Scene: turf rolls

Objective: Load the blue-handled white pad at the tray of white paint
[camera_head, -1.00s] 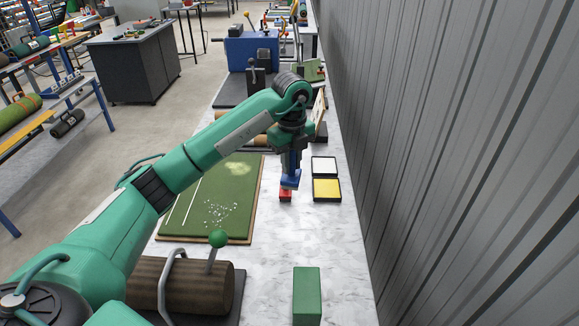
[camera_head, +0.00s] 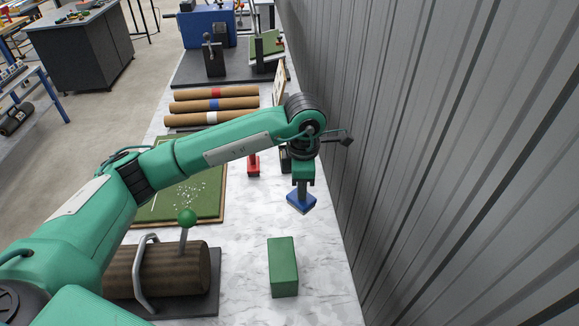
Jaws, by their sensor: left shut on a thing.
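My left gripper (camera_head: 302,181) is shut on the blue-handled pad (camera_head: 301,204) and holds it up over the right side of the marble-topped bench. The pad's blue block hangs tilted below the fingers; its underside is hidden. The paint trays are mostly covered by my left gripper and wrist; only a dark edge (camera_head: 285,163) shows at its left. The white paint cannot be seen from here. My right gripper is out of view.
A red-handled pad (camera_head: 253,166) stands left of my gripper. A green block (camera_head: 283,266) stands nearer on the bench. A turf board (camera_head: 205,205), a log-like roller (camera_head: 165,270) and several banded rolls (camera_head: 215,105) lie left. A ribbed grey wall (camera_head: 430,150) borders the right.

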